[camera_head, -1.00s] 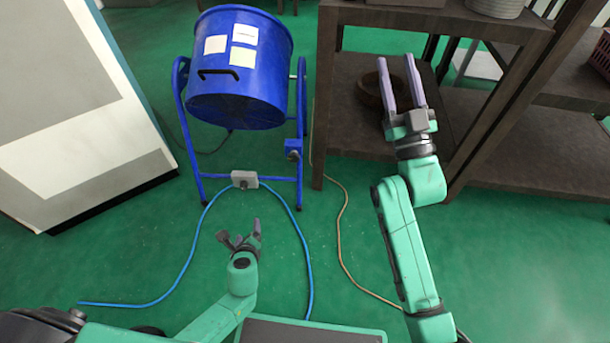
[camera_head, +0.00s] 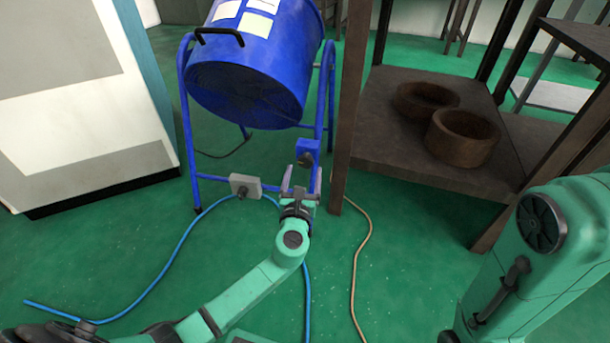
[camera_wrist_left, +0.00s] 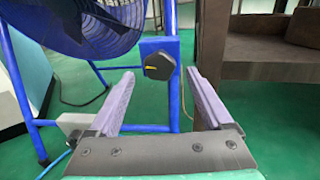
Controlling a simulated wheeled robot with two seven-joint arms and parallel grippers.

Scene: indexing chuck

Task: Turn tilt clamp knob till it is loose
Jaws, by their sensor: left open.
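The tilt clamp knob (camera_wrist_left: 158,65) is a dark, many-sided knob with a yellow mark. It sits on a blue bracket on the frame of the blue drum fan (camera_head: 255,75). In the head view the knob (camera_head: 305,159) shows small on the blue block at the right leg. My left gripper (camera_head: 302,182) is open just below and in front of it. In the left wrist view the two pale fingers (camera_wrist_left: 160,82) stand apart with the knob beyond and between their tips, not touching. My right arm (camera_head: 560,250) shows at the lower right; its gripper is out of view.
A dark wooden shelf (camera_head: 400,165) with two brown round pots (camera_head: 463,137) stands right of the fan. A grey box (camera_head: 245,186) sits on the fan's lower bar. A blue cable (camera_head: 165,285) and a tan cable (camera_head: 356,262) lie on the green floor.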

